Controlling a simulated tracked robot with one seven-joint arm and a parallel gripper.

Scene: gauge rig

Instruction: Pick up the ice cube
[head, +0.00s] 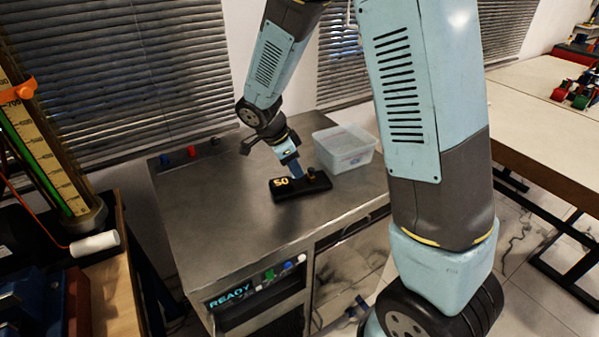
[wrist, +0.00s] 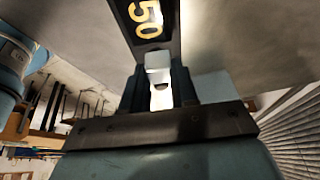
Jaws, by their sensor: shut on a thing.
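My gripper (head: 296,172) points down over the steel-topped bench, right at the black block (head: 318,186) marked with a yellow "50". In the wrist view my gripper (wrist: 158,75) is shut on a small whitish cube, which I take as the ice cube (wrist: 158,60). The cube sits between the two dark fingers, and the black block (wrist: 147,14) lies just beyond the fingertips. I cannot tell whether the cube touches the block. In the head view the cube is hidden by the gripper.
A translucent tub (head: 343,158) stands on the bench (head: 225,222) right of the gripper. A dark knob (head: 312,172) rises from the block. Small red and blue items sit at the bench's back left. A tall green-scaled gauge (head: 40,150) stands left. The bench's front left is clear.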

